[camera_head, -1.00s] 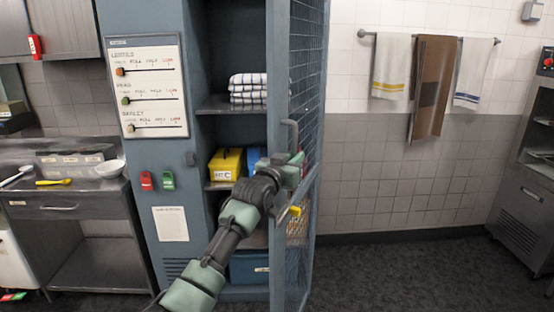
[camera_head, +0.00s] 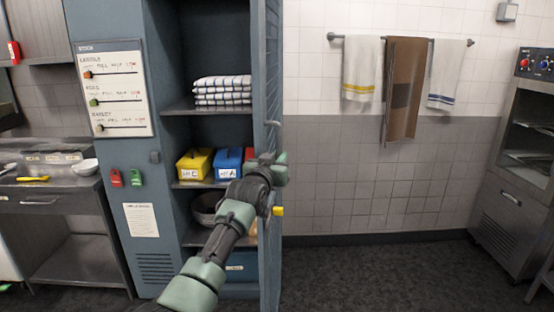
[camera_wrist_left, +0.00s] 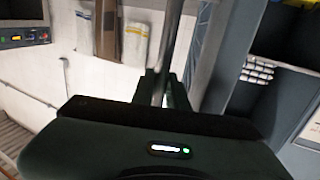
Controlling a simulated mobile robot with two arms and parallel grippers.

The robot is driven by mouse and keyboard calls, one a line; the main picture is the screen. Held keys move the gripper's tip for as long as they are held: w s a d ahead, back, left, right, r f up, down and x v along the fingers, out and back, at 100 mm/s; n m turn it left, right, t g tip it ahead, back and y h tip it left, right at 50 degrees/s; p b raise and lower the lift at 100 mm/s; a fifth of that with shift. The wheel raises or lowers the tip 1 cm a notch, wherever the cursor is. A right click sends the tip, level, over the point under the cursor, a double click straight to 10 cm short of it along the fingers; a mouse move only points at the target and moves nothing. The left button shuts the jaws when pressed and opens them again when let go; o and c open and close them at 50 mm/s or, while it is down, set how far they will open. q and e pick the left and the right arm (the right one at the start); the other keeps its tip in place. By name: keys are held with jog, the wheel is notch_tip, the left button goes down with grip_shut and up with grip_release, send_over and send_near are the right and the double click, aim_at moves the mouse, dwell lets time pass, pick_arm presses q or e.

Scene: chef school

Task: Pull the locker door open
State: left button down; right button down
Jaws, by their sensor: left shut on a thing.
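The tall blue-grey locker (camera_head: 161,160) stands left of centre in the head view. Its door (camera_head: 271,80) is swung out on the right side and is seen nearly edge-on, with the shelves showing beside it. My left gripper (camera_head: 277,168) is at the door's handle (camera_head: 272,125). In the left wrist view, the handle bar (camera_wrist_left: 169,52) runs between the fingers of my left gripper (camera_wrist_left: 164,90), which is shut on it. The lower end of the handle is hidden by the gripper. My right gripper is in neither view.
On the locker shelves are folded cloths (camera_head: 222,90), a yellow box (camera_head: 195,164), a blue box (camera_head: 228,162) and a bowl (camera_head: 206,207). A counter (camera_head: 50,199) is at left and an oven (camera_head: 515,160) at far right. The floor (camera_head: 380,275) right of the door is clear.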

pick_arm(q)
jog(key=shift+a+r, duration=0.15)
jog(key=shift+r, duration=0.25)
jog(key=c, duration=1.7)
grip_release()
jog(key=shift+w+f, duration=0.1)
jog(key=shift+f, duration=0.25)
